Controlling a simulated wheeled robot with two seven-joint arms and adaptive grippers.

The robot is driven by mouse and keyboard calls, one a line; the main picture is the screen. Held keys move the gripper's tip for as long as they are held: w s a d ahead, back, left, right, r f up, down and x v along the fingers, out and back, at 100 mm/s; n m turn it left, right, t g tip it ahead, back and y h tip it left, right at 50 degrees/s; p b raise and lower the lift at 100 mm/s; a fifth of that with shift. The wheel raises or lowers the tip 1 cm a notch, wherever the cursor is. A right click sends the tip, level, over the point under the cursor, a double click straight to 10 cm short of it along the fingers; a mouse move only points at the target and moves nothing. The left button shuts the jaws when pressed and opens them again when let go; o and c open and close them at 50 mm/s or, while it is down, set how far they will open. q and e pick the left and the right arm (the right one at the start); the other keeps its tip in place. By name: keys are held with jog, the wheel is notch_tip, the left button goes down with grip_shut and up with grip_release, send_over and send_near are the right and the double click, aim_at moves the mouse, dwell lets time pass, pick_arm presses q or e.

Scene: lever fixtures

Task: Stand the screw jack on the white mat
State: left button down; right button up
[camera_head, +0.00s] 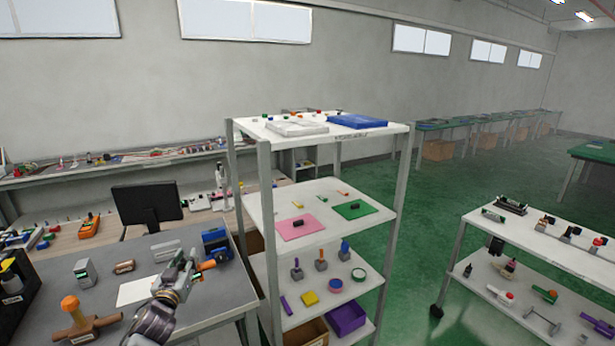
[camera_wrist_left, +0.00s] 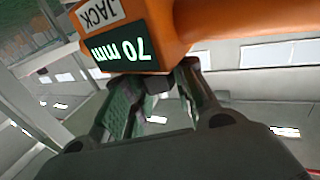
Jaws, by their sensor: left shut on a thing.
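The screw jack (camera_wrist_left: 170,35) is orange, with a "JACK" label and a dark "70 mm" plate, and fills the top of the left wrist view. My left gripper (camera_wrist_left: 150,85) is shut on it. In the head view, the orange jack (camera_head: 205,266) shows just beyond my left gripper (camera_head: 190,268), tilted over on its side, above the grey table. The white mat (camera_head: 133,291) lies flat on the table, left of the gripper and partly hidden by my arm. My right gripper is not in view.
On the grey table (camera_head: 85,328) stand an orange-knobbed brown tool (camera_head: 80,322), a grey block (camera_head: 85,272), a brown cylinder (camera_head: 124,267) and a blue box (camera_head: 217,243). A black monitor (camera_head: 147,205) stands behind. A white shelf rack (camera_head: 262,215) rises close on the right.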

pick_arm(q)
jog(key=s+d+r+m+h, duration=0.2)
jog(key=d+r+m+h, duration=0.15)
jog(key=d+r, duration=0.4)
jog(key=s+d+f+n, duration=0.1)
jog(key=s+d+f, duration=0.4)
jog(key=f, duration=0.5)
jog(key=s+d+f, duration=0.6)
jog(key=s+f, duration=0.3)
jog(key=f, duration=0.2)
jog(key=shift+n+y, duration=0.35)
jog(key=shift+r, duration=0.1)
dwell(0.5)
